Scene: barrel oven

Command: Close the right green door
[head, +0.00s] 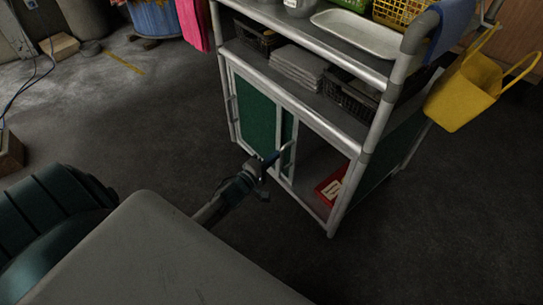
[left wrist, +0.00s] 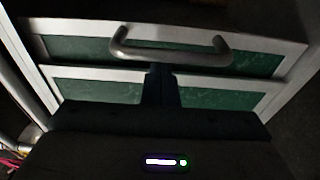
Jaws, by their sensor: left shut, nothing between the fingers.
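The right green door (head: 287,130) is a sliding panel with a pale frame, on the lower cabinet of a grey metal cart. It stands slid to the left, partly overlapping the left green door (head: 255,116). The cabinet's right part is open. A curved metal handle (head: 288,152) sticks out at the door; it shows large in the left wrist view (left wrist: 170,52). My left gripper (head: 273,159) is shut and empty close beside the handle. In the left wrist view its fingertips (left wrist: 160,70) are near the bar's middle; I cannot tell whether they touch it.
A red box (head: 331,187) lies in the open right compartment. Baskets, a grey stack (head: 297,66) and a white tray (head: 360,35) are on the shelves above. A yellow bucket-like bag (head: 463,96) hangs at the cart's right. The dark floor in front is clear.

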